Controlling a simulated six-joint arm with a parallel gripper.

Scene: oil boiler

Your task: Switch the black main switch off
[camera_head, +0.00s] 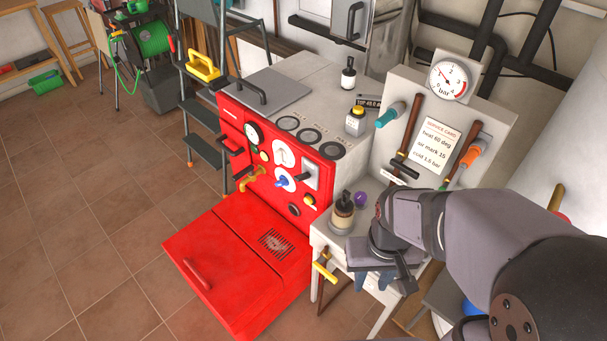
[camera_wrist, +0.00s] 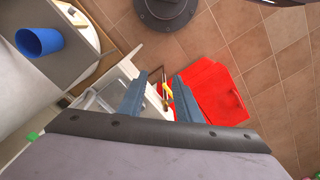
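The red boiler (camera_head: 262,150) stands left of my arm, its front panel full of gauges and knobs. A grey plate with a black lever (camera_head: 311,174) sits on the right of the panel. A round black knob (camera_head: 294,210) sits lower down. I cannot tell for sure which of these is the main switch. My gripper (camera_head: 376,279) points down beside the small table, right of the boiler and apart from the panel. In the wrist view my gripper (camera_wrist: 160,100) is open, with nothing between its fingers. The panel does not show in the wrist view.
The boiler's red door (camera_head: 235,265) is folded out low in front; it also shows in the wrist view (camera_wrist: 212,92). A blue cup (camera_wrist: 38,42) is at left.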

